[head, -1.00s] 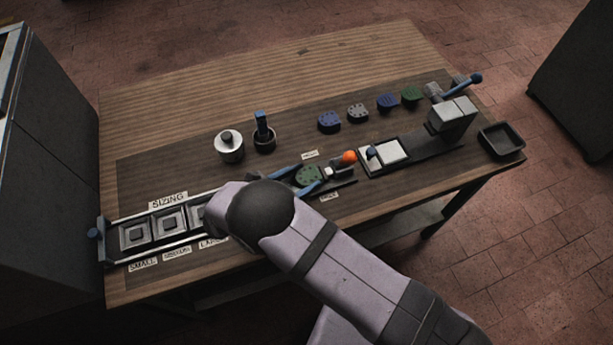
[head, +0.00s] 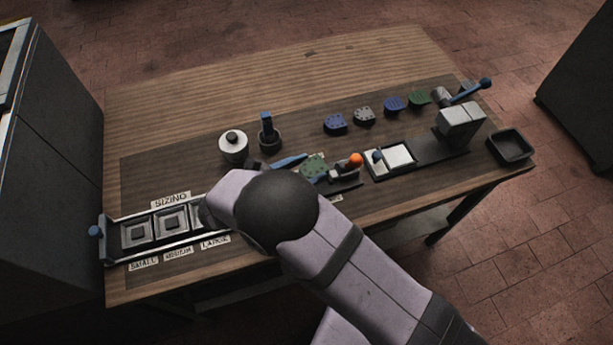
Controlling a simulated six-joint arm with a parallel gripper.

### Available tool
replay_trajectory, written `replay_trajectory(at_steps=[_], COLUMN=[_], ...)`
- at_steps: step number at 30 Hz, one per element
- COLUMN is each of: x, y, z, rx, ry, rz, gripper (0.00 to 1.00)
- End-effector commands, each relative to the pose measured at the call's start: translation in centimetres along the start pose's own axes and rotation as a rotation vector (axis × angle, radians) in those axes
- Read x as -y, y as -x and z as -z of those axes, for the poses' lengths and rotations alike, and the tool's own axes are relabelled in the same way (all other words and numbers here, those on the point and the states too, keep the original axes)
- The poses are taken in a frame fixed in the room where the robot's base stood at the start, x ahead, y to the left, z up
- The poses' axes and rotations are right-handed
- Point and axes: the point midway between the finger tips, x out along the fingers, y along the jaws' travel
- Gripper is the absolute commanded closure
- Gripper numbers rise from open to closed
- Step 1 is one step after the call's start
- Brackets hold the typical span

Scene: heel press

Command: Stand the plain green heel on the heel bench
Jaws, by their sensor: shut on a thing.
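A green heel (head: 313,164) with small marks on its top sits between the blue fingers of my gripper (head: 309,169). My gripper is shut on it at mid-table, just left of a small dark fixture with an orange ball (head: 356,160). I cannot tell whether this fixture is the heel bench, or how high the heel is above the table. Another green heel (head: 418,97) stands at the back right, beside blue and grey ones. My arm hides the table in front of the gripper.
Back row: blue heel (head: 335,123), grey heel (head: 364,115), second blue heel (head: 394,103). A white pad (head: 400,157) and a lever press (head: 461,119) stand right, with a dark tray (head: 511,145) beyond. A white pot (head: 233,147) and sizing frame (head: 168,226) are left.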

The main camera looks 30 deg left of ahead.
Motion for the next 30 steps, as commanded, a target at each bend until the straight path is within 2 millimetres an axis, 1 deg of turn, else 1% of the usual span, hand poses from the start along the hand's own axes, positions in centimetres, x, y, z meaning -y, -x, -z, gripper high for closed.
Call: replay_trajectory(at_steps=[3,9,15,19,23,26,30], x=[-0.1,0.0,0.0,-0.6,-2.5,-4.8,-8.2], y=[0.7,1.4,1.7,1.1,-0.5,-2.3,-4.7], z=[-1.6,-3.5,-4.2,-4.1,-4.0,-4.2,-5.0], rx=[-0.001,0.0,0.0,0.0,-0.001,0.0,0.002], ry=[-0.004,-0.003,0.0,0.005,0.027,0.058,0.114], rz=[-0.002,0.0,0.0,-0.017,-0.077,-0.157,-0.293], gripper=[0.77,0.77,0.77,0.77,0.77,0.77,0.77])
